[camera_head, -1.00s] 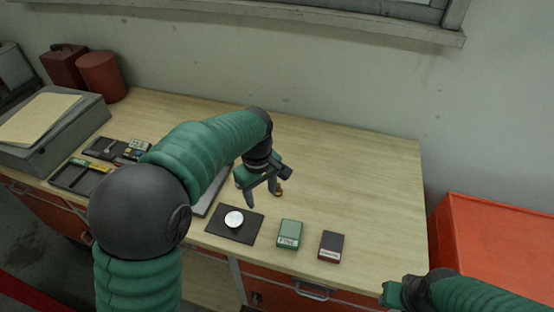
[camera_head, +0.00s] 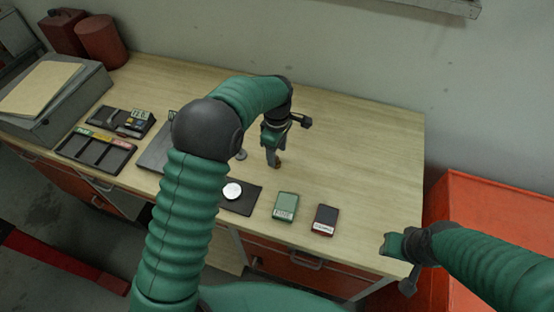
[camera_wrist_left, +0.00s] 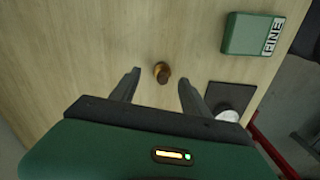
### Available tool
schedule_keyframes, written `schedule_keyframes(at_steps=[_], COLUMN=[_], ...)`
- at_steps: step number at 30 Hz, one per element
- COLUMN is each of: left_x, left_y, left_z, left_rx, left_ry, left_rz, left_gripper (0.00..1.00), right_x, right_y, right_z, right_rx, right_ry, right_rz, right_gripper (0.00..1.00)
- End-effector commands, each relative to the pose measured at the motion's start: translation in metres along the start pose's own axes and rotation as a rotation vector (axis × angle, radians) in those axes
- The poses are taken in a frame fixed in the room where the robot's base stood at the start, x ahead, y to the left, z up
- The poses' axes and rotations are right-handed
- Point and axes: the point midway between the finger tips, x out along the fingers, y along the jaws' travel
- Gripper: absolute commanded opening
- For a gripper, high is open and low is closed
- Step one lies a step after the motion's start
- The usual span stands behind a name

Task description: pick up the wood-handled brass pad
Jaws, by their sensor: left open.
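The wood-handled brass pad (camera_head: 277,163) stands on the bench top, partly hidden by my left gripper in the head view. In the left wrist view the pad (camera_wrist_left: 161,72) shows as a small round brown knob with a brass-coloured rim. My left gripper (camera_head: 271,158) is open above the bench beside it. In the left wrist view its two fingers (camera_wrist_left: 158,80) are spread, with the pad showing between and just beyond their tips. Nothing is held. My right gripper (camera_head: 396,266) is at the bench's front right corner, far from the pad; its jaw state is unclear.
A black mat (camera_head: 246,206) with a silver disc (camera_head: 232,190), a green labelled box (camera_head: 286,206) and a dark red box (camera_head: 325,219) lie near the front edge. A compartment tray (camera_head: 97,150) is left. The back right of the bench is clear.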

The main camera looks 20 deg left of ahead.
Motion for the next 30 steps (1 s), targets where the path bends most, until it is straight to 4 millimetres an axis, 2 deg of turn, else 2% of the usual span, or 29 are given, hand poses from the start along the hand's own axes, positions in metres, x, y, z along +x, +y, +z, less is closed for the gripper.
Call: schedule_keyframes(at_steps=[2, 6, 13, 25, 30], left_x=[0.013, 0.034, 0.037, 0.036, 0.036], left_y=[-0.002, 0.000, 0.000, 0.000, 0.000], left_z=[0.000, -0.002, -0.003, -0.001, -0.001], left_rx=[-0.001, -0.002, -0.001, -0.001, -0.001], left_ry=[-0.002, -0.002, -0.002, -0.001, -0.001], left_rz=[-0.006, -0.003, -0.001, -0.001, -0.001], left_gripper=[0.54, 0.54, 0.53, 0.00, 0.00], right_x=[-0.009, -0.011, -0.009, -0.010, -0.010], right_y=[0.000, 0.000, 0.000, 0.000, 0.000], right_z=[-0.002, -0.002, -0.002, -0.002, -0.002], right_rx=[0.000, 0.001, 0.000, 0.000, 0.000], right_ry=[0.000, 0.000, 0.000, 0.000, 0.000], right_rz=[0.000, 0.000, 0.000, 0.000, 0.000], right_gripper=[0.36, 0.36, 0.36, 0.36, 0.36])
